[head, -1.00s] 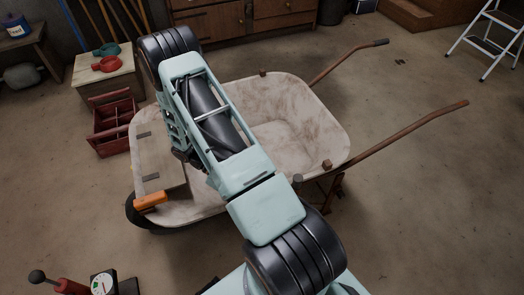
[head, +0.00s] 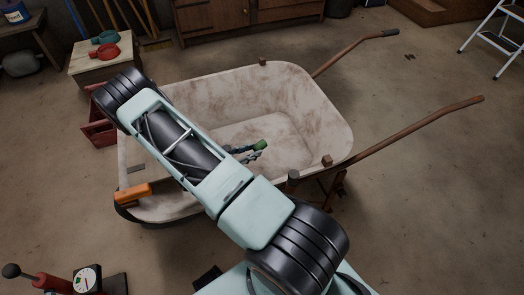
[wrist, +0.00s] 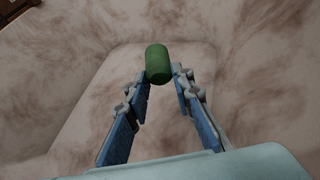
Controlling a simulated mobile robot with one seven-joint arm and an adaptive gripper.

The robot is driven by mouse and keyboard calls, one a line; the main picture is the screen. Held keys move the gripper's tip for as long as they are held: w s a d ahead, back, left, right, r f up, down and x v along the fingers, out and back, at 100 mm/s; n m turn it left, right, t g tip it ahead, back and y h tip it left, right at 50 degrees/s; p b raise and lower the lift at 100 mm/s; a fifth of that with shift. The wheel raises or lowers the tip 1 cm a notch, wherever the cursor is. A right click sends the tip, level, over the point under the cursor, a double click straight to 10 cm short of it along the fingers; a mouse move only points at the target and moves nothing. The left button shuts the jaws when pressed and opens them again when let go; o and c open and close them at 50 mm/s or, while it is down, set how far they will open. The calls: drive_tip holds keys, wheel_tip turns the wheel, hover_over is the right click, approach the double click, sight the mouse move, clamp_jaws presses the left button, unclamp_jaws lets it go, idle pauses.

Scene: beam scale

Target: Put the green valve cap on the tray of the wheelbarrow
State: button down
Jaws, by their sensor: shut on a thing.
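The green valve cap (wrist: 157,64) is held between the fingertips of my gripper (wrist: 159,76) in the wrist view. In the head view the green cap (head: 260,145) shows at the end of my gripper (head: 254,152), over the wheelbarrow's tray. The wheelbarrow tray (head: 310,105) is pale and rust-stained. Its floor fills much of the wrist view (wrist: 90,110) behind the cap. The cap appears above the tray floor, though the exact gap cannot be told. My arm hides the tray's left middle part.
An orange object (head: 134,195) sits at the tray's front left edge. Wheelbarrow handles (head: 420,128) reach out to the right. A red toolbox (head: 98,128) and a wooden stand (head: 100,60) with red and teal items are at left. A gauge device (head: 87,279) is at lower left.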

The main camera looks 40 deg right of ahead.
drive_tip(key=b, duration=0.3)
hover_over(265, 154)
drive_tip(key=f, duration=0.7)
drive_tip(key=shift+a+f, duration=0.25)
drive_tip(key=shift+f, duration=0.15)
drive_tip(key=shift+w+d+f+b, duration=0.15)
drive_tip(key=shift+f+b, duration=0.2)
drive_tip(key=shift+f, duration=0.55)
drive_tip(key=shift+d+f+b, duration=0.1)
drive_tip(key=shift+f+b, duration=0.25)
drive_tip(key=shift+f, duration=0.55)
drive_tip(key=shift+f, duration=0.1)
drive_tip(key=shift+f, duration=0.15)
drive_tip(key=c, duration=1.7)
unclamp_jaws()
drive_tip(key=shift+r, duration=0.2)
